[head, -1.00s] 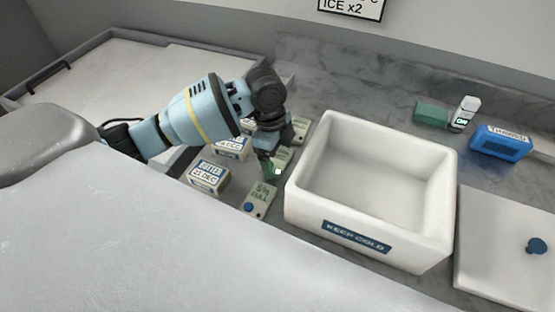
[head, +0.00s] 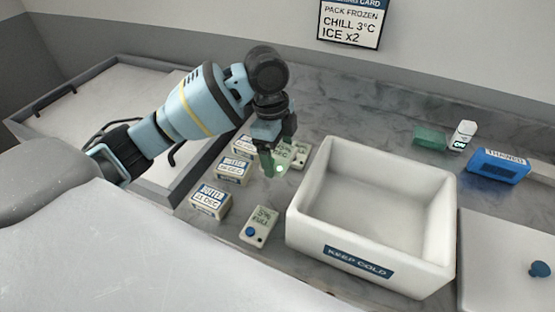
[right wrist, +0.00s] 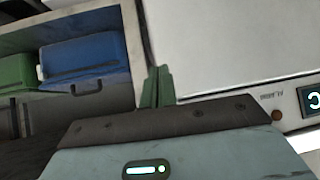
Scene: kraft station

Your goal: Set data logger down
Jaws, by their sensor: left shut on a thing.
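My left gripper (head: 272,160) is shut on a pale data logger (head: 284,157) with a green-tinted screen. It holds the logger above the counter, left of the white cold box, and its fingers hide part of it. A similar pale device (head: 302,156) shows just behind it, partly covered. Another pale device with a blue button (head: 258,226) lies on the counter in front of the gripper, beside the box. My right gripper (right wrist: 157,88) shows only in the right wrist view, with its green fingers together and nothing visible between them.
The open white box marked KEEP COLD (head: 372,262) looks empty. Several butter cartons (head: 210,200) stand left of the devices. A green block (head: 430,136), a white bottle-like item (head: 463,135) and a blue pack (head: 498,164) are at the back right. A white lid (head: 505,270) lies right.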

